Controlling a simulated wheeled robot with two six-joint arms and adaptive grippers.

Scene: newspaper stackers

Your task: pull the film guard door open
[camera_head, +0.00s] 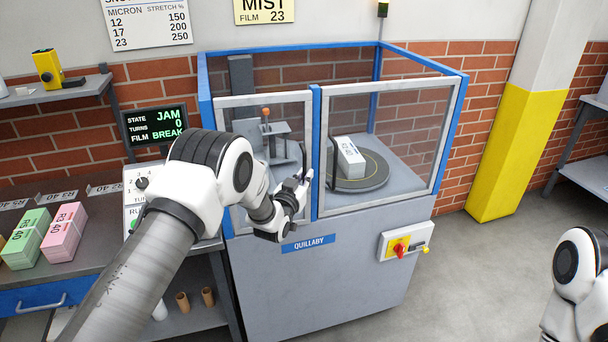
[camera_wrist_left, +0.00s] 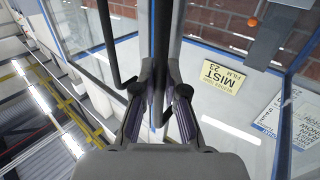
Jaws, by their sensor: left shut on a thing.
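The film guard door (camera_head: 262,98) is the left clear panel in a pale frame on the blue-framed machine. It looks closed, its edge close against the blue middle post. My left gripper (camera_head: 302,182) is at that edge, partly covering the panel's lower right. In the left wrist view, the fingers of my left gripper (camera_wrist_left: 160,85) are shut on a dark upright handle (camera_wrist_left: 162,35). A second dark handle (camera_head: 333,165) is on the right panel; it also shows left of the fingers in the left wrist view (camera_wrist_left: 107,45). My right gripper is out of view.
A turntable (camera_head: 372,180) with a white stack stands behind the right panel (camera_head: 415,130). A red switch (camera_head: 400,248) is on the machine's front. A bench with green and pink stacks (camera_head: 64,232) stands left. Floor is free at the right.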

